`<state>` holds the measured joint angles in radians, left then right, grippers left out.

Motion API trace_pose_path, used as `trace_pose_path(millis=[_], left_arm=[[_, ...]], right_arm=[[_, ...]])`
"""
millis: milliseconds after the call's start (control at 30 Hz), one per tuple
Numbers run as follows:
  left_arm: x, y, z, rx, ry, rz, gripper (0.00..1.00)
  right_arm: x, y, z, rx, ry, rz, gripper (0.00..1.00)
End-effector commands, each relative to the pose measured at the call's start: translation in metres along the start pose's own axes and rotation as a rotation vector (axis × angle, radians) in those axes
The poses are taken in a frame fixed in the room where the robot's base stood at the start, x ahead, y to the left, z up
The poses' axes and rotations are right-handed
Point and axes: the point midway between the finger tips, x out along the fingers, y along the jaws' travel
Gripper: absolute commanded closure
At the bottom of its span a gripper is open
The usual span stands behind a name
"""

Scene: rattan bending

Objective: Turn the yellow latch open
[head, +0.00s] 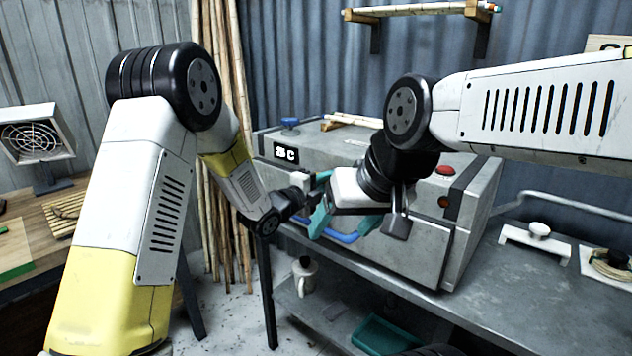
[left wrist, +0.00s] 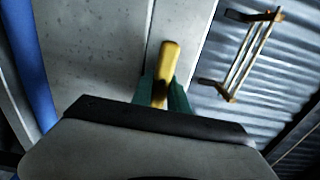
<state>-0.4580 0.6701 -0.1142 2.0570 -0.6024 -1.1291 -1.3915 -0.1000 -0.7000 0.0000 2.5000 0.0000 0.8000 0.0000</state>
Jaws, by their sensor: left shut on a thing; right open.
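The yellow latch (left wrist: 170,60) shows as a short upright handle on the grey steam box in the left wrist view. My left gripper (left wrist: 164,95) is shut on it, with its teal fingers on either side of the latch's lower part. In the head view the latch is hidden behind the grippers and wrists. My left arm reaches the front of the grey steam box (head: 405,258) there. My right gripper (head: 343,222) is open in front of the box, close to the blue handle bar (head: 347,238). I cannot tell whether it touches the bar.
The box stands on a grey metal bench (head: 500,300) with a teal tray (head: 385,335) below. A red button (head: 445,170) is on the box. Bamboo poles (head: 228,230) lean behind my left arm. A wall shelf (head: 420,10) hangs above.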

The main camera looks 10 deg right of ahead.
Motion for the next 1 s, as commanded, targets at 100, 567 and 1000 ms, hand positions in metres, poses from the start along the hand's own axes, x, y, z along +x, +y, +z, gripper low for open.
trace_pose_path(millis=[100,567,1000], left_arm=[[-0.0004,0.0014,-0.0004,0.000,0.001,0.003,0.72],[-0.0004,0.0028,-0.0002,-0.010,0.000,0.007,0.58],[-0.0001,-0.0032,-0.0009,-0.461,0.003,0.007,0.58]], right_arm=[[0.0000,0.0000,0.0000,0.000,0.000,0.000,0.28],[0.0000,0.0000,0.0000,0.000,0.000,0.000,0.28],[0.0000,0.0000,0.0000,0.000,0.000,0.000,0.28]])
